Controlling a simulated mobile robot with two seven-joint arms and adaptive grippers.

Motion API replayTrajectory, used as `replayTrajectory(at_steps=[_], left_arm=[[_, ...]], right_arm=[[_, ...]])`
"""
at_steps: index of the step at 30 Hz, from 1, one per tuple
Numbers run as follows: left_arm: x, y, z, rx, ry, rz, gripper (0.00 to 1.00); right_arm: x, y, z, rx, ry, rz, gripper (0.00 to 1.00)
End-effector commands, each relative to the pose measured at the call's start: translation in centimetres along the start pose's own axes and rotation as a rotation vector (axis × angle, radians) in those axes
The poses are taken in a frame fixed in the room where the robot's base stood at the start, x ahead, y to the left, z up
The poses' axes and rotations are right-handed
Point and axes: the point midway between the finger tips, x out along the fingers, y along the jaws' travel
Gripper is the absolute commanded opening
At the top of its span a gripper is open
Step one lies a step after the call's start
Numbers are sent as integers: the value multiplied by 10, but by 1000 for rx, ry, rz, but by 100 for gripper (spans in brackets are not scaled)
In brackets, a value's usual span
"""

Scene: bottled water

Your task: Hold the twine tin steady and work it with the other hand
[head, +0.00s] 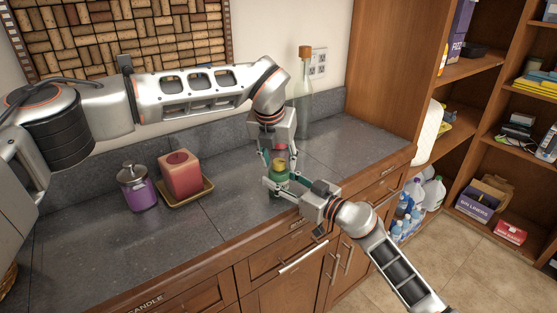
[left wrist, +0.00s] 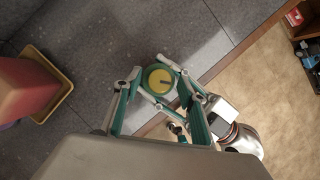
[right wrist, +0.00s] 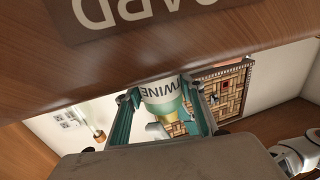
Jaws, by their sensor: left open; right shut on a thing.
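The twine tin (head: 281,177) stands upright near the counter's front edge, a small green tin with a yellow top. In the left wrist view its round yellow lid (left wrist: 160,80) has a dark bar or slot. My right gripper (head: 275,187) is shut on the tin's body from the front right. My left gripper (head: 278,158) points down above the tin, open, with its fingers on either side of the lid. I cannot tell whether they touch it.
A red candle (head: 180,174) on a tan tray (head: 186,198) and a purple lidded jar (head: 137,187) stand left on the grey counter. A clear bottle (head: 303,95) with a cork stands behind my left gripper. Shelves (head: 500,85) are at right. The front-left counter is clear.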

Motion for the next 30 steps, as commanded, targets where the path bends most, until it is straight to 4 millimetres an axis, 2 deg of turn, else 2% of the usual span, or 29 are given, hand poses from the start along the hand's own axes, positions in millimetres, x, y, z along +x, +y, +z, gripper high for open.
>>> replayTrajectory(at_steps=[7,8,12,23,30], left_arm=[[1,0,0,0,0,0,41],[1,0,0,0,0,0,38],[1,0,0,0,0,0,2],[1,0,0,26,1,-12,2],[1,2,0,139,3,-60,2]], right_arm=[[0,0,0,0,-1,0,20],[0,0,0,0,-1,0,20],[0,0,0,0,-1,0,20],[0,0,0,0,-1,0,20],[0,0,0,0,-1,0,20]])
